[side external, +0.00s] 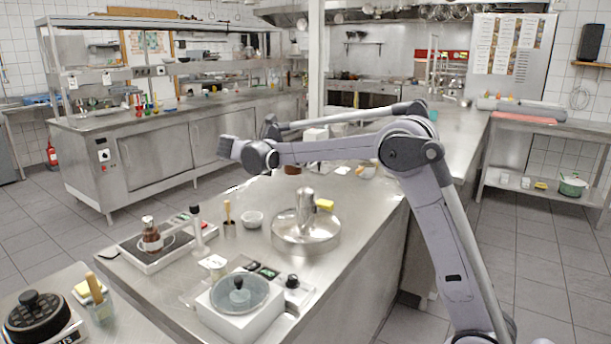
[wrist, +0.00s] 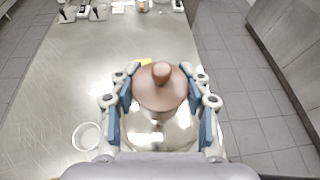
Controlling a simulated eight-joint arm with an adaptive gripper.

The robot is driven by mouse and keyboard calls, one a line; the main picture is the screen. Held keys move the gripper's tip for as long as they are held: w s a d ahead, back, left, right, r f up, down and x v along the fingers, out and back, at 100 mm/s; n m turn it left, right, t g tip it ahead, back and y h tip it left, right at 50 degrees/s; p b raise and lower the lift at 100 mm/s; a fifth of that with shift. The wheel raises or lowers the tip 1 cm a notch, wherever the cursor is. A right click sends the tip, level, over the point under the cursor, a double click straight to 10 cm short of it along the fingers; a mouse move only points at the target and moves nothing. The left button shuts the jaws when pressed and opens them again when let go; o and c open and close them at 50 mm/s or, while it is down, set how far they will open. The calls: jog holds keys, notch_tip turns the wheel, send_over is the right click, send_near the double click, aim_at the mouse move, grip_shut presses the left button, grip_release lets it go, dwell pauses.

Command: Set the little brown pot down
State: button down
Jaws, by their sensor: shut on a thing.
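The little brown pot (wrist: 161,92), round with a knob on top, is in the middle of the wrist view. My gripper (wrist: 160,110) is shut on it, with blue-padded fingers on its left and right sides. Shiny steel shows below the pot in that view; I cannot tell how high the pot is above it. In the side external view my gripper's fingers are not clear. A small brown patch (side external: 293,169) shows just under my arm there, mostly hidden; I cannot tell whether it is the held pot.
A steel pan or lid (side external: 290,238) with a tall knob sits on the steel counter (side external: 345,215). A white ring-shaped bowl (wrist: 87,136) lies left of my gripper.

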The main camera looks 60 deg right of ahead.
jog(key=s+d+f+n+t, duration=0.2)
jog(key=s+d, duration=0.2)
jog(key=d, duration=0.6)
jog(key=s+d+f+n+t, duration=0.2)
jog(key=s+d, duration=0.2)
jog(key=d, duration=0.5)
jog(key=s+d+r+n+t, duration=0.2)
jog(key=s+d+r, duration=0.2)
jog(key=s+d, duration=0.8)
send_over(362, 211)
jog(key=shift+y, duration=0.4)
notch_tip(362, 211, down, 18)
jog(key=shift+d+r, duration=0.15)
jog(key=shift+r, duration=0.1)
jog(key=shift+f, duration=2.05)
jog(key=c, duration=0.6)
grip_release()
jog(key=shift+f, duration=0.1)
jog(key=shift+c, duration=0.2)
